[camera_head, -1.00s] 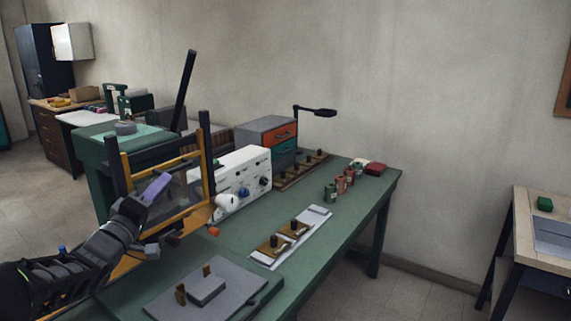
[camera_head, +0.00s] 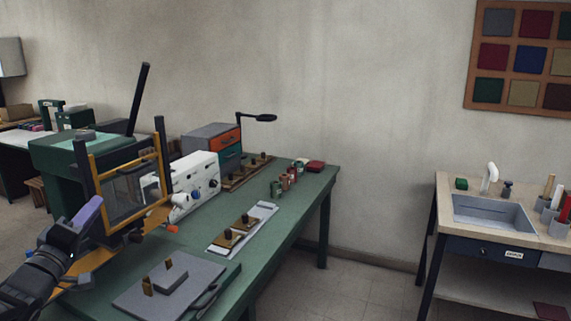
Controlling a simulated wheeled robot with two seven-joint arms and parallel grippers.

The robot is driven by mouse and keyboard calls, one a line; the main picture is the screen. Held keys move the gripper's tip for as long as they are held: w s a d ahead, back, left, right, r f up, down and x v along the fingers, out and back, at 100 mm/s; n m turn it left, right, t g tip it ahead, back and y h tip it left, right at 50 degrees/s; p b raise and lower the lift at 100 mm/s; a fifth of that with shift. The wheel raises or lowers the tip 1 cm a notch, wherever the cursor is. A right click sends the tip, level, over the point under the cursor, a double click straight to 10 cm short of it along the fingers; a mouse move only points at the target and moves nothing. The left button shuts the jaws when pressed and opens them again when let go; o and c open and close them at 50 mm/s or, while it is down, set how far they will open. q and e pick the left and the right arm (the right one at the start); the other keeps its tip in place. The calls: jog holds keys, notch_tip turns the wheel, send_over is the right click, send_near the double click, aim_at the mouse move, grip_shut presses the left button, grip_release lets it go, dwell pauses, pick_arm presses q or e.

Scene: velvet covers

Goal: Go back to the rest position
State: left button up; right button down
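My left arm comes in from the lower left. My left gripper (camera_head: 88,224) is in front of the yellow-framed guard of the green press (camera_head: 60,150), over the left side of the green workbench (camera_head: 262,228). A purple part (camera_head: 87,212) shows at the gripper; I cannot tell whether it is a finger or a held thing. Whether the fingers are open or shut does not show clearly. My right gripper is not in view.
On the bench are a grey plate (camera_head: 160,298) with a block, a white strip (camera_head: 262,212) with brass-coloured fixtures, a white control box (camera_head: 181,184), a drawer unit (camera_head: 212,136), a black lamp (camera_head: 260,118) and small spools (camera_head: 277,187). A sink table (camera_head: 448,190) stands right, with open floor between.

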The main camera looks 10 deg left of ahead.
pick_arm(q)
jog(key=w+d+f+g, duration=0.1)
jog(key=w+d+f, duration=0.15)
jog(key=f, duration=0.35)
jog(key=w+d+f+m+g, duration=0.1)
jog(key=d+f+g, duration=0.15)
jog(key=f, duration=0.45)
jog(key=w+d+f+g, duration=0.1)
jog(key=d+f, duration=0.3)
jog(key=f, duration=0.2)
jog(key=s+d+f+m+g+h, duration=0.1)
jog(key=s+d+f+g, duration=0.2)
jog(key=d+f, duration=0.6)
jog(key=s+d+f+m+g+h, duration=0.2)
jog(key=d+f, duration=0.3)
jog(key=f, duration=0.8)
jog(key=s+d+f+m+g+h, duration=0.1)
jog(key=s+d+f+m+g, duration=0.3)
jog(key=s+d+f, duration=0.8)
jog(key=s+d+f+m+g, duration=0.1)
jog(key=s+d+f+g, duration=0.1)
jog(key=s, duration=0.6)
jog(key=s+d+f+m+g+h, duration=0.1)
jog(key=s+d+f+g, duration=0.2)
jog(key=s, duration=0.6)
jog(key=shift+s+d+f+g, duration=0.3)
jog(key=shift+d+g, duration=0.35)
jog(key=shift+d, duration=0.25)
